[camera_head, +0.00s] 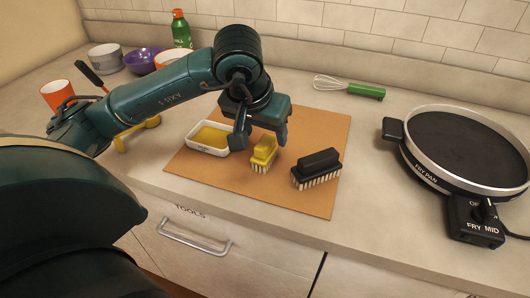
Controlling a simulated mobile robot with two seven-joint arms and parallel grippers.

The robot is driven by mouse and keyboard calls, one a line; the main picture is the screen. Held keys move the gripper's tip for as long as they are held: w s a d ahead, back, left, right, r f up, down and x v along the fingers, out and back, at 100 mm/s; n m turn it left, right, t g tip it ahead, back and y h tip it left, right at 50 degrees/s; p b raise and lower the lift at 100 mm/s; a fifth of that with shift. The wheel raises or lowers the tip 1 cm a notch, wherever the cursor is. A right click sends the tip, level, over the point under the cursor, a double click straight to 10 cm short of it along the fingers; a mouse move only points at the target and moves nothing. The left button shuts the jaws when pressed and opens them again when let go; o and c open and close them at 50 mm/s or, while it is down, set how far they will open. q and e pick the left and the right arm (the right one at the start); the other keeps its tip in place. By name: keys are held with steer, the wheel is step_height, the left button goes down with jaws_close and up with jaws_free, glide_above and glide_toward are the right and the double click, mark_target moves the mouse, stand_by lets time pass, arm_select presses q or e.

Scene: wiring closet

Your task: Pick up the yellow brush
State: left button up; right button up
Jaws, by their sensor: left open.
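The yellow brush (264,152) stands on the brown board, bristles down, in the middle of the head view. My left gripper (260,141) reaches in from the left and points down at the brush. Its two fingers are apart, one on each side of the brush's far end in the picture. I cannot tell whether either finger touches it. The gripper holds nothing that I can see. My right gripper is not in view.
A black brush (318,167) stands close to the right. A white dish (207,149) with yellow contents is close on the left. All are on the brown board (228,187). A whisk (349,88) lies behind; a fry pan (462,150) stands right.

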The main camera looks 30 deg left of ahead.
mark_target(265, 141)
arm_select(q)
steer(key=shift+s+x, duration=0.15)
steer(key=shift+x, duration=1.35)
steer(key=shift+s+x, duration=0.15)
steer(key=shift+x, duration=1.3)
steer(key=shift+f, duration=0.15)
steer(key=shift+c, duration=0.5)
steer(key=shift+a, duration=0.1)
steer(key=c, duration=1)
step_height(265, 141, up, 10)
steer(key=shift+r+p, duration=0.1)
steer(key=shift+p, duration=0.2)
